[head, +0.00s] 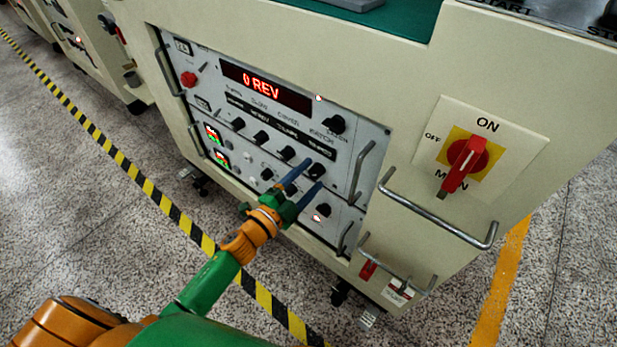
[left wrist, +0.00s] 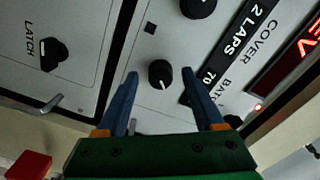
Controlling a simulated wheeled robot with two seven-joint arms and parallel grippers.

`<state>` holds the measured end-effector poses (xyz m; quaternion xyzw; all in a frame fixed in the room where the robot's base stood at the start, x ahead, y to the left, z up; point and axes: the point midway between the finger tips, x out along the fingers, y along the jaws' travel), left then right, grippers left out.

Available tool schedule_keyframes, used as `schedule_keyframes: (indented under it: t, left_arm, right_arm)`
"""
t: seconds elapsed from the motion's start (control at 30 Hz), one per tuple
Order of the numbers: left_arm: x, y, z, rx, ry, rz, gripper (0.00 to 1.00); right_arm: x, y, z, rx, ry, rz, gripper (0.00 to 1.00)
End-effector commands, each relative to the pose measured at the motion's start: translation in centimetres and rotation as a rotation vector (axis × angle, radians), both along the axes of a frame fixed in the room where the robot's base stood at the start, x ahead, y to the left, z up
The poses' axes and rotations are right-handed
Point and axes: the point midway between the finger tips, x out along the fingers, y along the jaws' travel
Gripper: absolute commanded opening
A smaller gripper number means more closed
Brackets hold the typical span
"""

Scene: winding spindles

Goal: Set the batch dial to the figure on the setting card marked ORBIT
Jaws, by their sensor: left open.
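The black batch dial (head: 317,170) is the rightmost knob of the control panel's upper knob row. In the left wrist view the dial (left wrist: 160,73) has a white pointer mark and lines up with the BATCH label; a strip beside it starts "70", the rest hidden by a finger. My left gripper (head: 312,172) is open, its blue fingers towards the panel. In the left wrist view its fingertips (left wrist: 160,74) stand either side of the dial with gaps, apart from it. No card reading ORBIT can be made out. My right gripper is not in view.
The red display (head: 264,85) reads 0 REV. Another knob (head: 334,124) sits right of the display. Metal handles (head: 361,169) flank the panel. A red main switch (head: 465,164) is on the right. A latch knob (left wrist: 54,53) is on the lower panel.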

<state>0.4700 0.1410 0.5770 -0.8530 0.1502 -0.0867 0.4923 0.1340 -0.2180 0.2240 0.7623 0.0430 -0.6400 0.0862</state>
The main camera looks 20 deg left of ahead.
Motion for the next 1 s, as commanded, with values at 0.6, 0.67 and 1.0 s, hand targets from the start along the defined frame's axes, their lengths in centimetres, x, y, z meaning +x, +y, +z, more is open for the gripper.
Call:
schedule_keyframes:
  t: [0.6, 0.67, 1.0]
  left_arm:
    - [-6.5, 2.4, 0.0, 0.001, 0.000, 0.000, 0.69]
    - [-6.5, 2.4, 0.0, 0.001, 0.000, 0.000, 0.69]
    - [-7.8, 5.3, -9.6, -0.137, 0.308, 0.170, 0.69]
  right_arm:
    - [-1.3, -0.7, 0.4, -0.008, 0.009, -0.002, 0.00]
    - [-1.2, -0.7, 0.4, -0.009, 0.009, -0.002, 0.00]
    - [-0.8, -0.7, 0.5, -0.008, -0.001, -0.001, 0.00]
